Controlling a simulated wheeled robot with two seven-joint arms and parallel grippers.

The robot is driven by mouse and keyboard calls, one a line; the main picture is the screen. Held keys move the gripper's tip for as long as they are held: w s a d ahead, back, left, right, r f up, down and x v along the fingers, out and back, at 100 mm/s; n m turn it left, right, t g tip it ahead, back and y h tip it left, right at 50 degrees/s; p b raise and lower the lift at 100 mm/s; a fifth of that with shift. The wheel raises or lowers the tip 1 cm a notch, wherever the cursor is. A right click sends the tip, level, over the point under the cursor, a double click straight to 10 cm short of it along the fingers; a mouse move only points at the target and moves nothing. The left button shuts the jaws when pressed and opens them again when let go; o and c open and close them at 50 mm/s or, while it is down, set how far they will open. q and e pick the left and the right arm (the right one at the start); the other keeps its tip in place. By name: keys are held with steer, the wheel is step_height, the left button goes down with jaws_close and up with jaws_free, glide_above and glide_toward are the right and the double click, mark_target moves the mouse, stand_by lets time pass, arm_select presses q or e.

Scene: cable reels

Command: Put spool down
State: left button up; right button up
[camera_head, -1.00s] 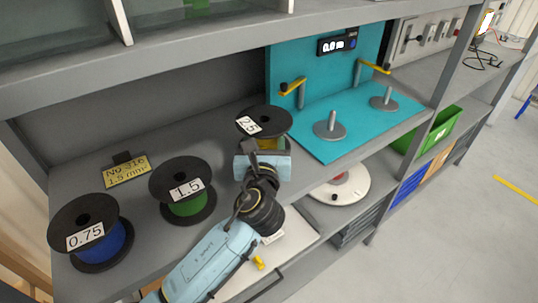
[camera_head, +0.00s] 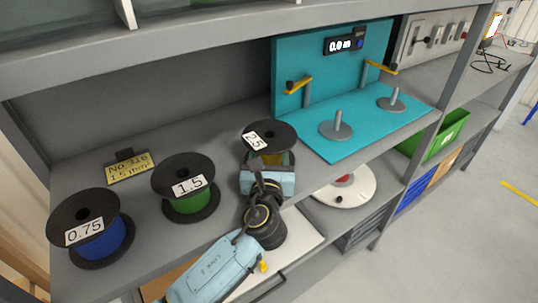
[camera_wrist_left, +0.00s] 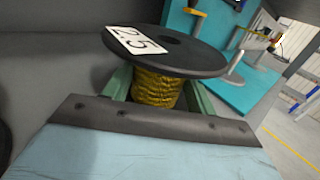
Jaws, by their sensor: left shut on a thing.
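The spool labelled 2.5 (camera_head: 271,132) has black flanges and a yellow wound core. It is upright at the right end of the grey shelf, beside the teal board. My left gripper (camera_head: 268,166) is shut on this spool, coming from the front. In the left wrist view, green fingers lie on both sides of the yellow core (camera_wrist_left: 156,88), below the top flange. The lower flange is hidden, so I cannot tell whether the spool touches the shelf. My right gripper is not in view.
A green spool labelled 1.5 (camera_head: 187,187) and a blue spool labelled 0.75 (camera_head: 92,232) stand to the left. A yellow sign (camera_head: 131,171) stands behind them. The teal board (camera_head: 350,143) carries two upright pegs (camera_head: 337,123). The shelf between the green and 2.5 spools is clear.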

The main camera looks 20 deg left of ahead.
arm_select(q)
steer(key=shift+s+f, duration=0.1)
steer(key=shift+f, duration=0.65)
steer(key=o, duration=1.5)
steer(key=shift+d+f, duration=0.1)
steer(key=shift+f, duration=0.1)
steer(key=shift+r, duration=0.2)
steer(key=v, duration=0.4)
steer(key=r+v, duration=0.1)
steer(key=v, duration=0.6)
steer(key=shift+s+d+r+p, duration=0.1)
steer(key=shift+s+r+p, duration=0.2)
steer(key=shift+s+p, duration=0.1)
